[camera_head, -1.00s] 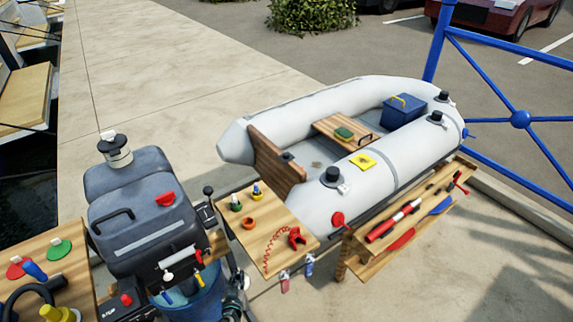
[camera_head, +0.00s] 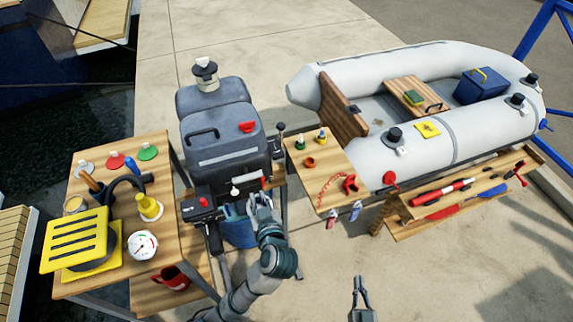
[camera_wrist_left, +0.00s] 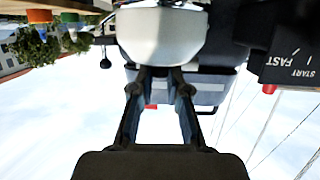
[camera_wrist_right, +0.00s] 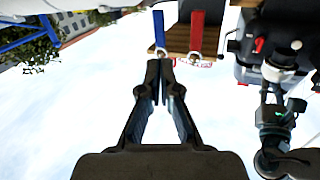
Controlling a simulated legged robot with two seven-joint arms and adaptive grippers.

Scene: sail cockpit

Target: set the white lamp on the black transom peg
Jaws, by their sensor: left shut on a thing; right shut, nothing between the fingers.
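A white rounded object, which looks like the white lamp (camera_wrist_left: 162,35), fills the space just past the tips of my left gripper (camera_wrist_left: 160,73). The gripper is shut on it; the right wrist view also shows the lamp (camera_wrist_right: 281,72). In the head view my left gripper (camera_head: 260,200) is in front of the outboard motor's lower part and hides most of the lamp. A small black fitting, probably the transom peg (camera_head: 355,108), sits on the dinghy's brown transom, up and right of that gripper. My right gripper (camera_head: 360,285) is shut and empty over the paving, apart from everything.
The outboard motor (camera_head: 221,135) stands directly beyond my left gripper. A small wooden bench (camera_head: 318,190) with pots and a red coil lies between it and the dinghy (camera_head: 465,125). A tool shelf (camera_head: 480,190) runs along the dinghy; a cluttered table (camera_head: 105,205) stands left.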

